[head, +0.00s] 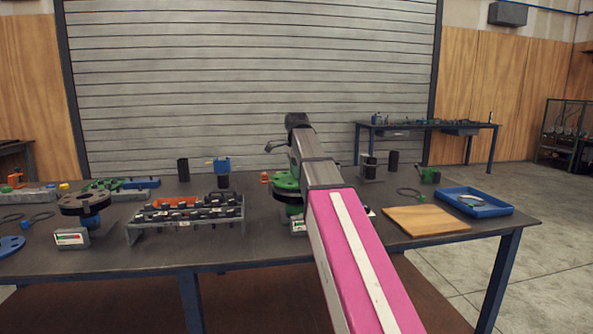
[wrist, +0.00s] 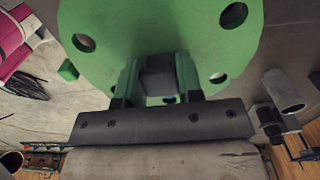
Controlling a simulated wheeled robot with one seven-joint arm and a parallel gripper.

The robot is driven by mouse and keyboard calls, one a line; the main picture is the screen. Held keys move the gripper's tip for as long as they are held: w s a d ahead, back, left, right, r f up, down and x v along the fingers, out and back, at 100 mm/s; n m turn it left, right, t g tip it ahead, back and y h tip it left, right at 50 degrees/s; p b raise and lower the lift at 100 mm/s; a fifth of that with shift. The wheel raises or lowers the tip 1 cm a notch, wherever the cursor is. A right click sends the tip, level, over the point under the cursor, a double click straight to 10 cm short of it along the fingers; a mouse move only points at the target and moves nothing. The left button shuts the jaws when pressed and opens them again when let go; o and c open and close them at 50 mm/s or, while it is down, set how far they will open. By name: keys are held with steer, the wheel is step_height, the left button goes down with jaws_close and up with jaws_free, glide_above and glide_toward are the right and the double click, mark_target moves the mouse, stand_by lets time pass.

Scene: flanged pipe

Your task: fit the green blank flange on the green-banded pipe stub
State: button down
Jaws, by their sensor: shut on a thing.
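The green blank flange (wrist: 195,35) fills the upper part of the wrist view, a flat disc with several bolt holes. My gripper (wrist: 158,82) is shut on the dark grey block at the flange's middle. In the head view the green flange (head: 285,182) shows left of my arm, low over the table. Directly below it is a green band (head: 291,198), likely the green-banded pipe stub, on a base with a light label (head: 298,226). My arm hides much of the stub. I cannot tell whether the flange touches it or whether the holes line up.
A blue-banded stub with a dark flange (head: 84,203) stands left. A rack of dark parts (head: 185,217) stands between it and my arm. A wooden board (head: 427,219) and a blue tray (head: 473,203) lie right. Dark cylinders (head: 393,161) stand behind.

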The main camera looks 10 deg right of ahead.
steer(key=shift+f, duration=0.45)
stand_by(0.7)
steer(key=c, duration=0.7)
jaws_free()
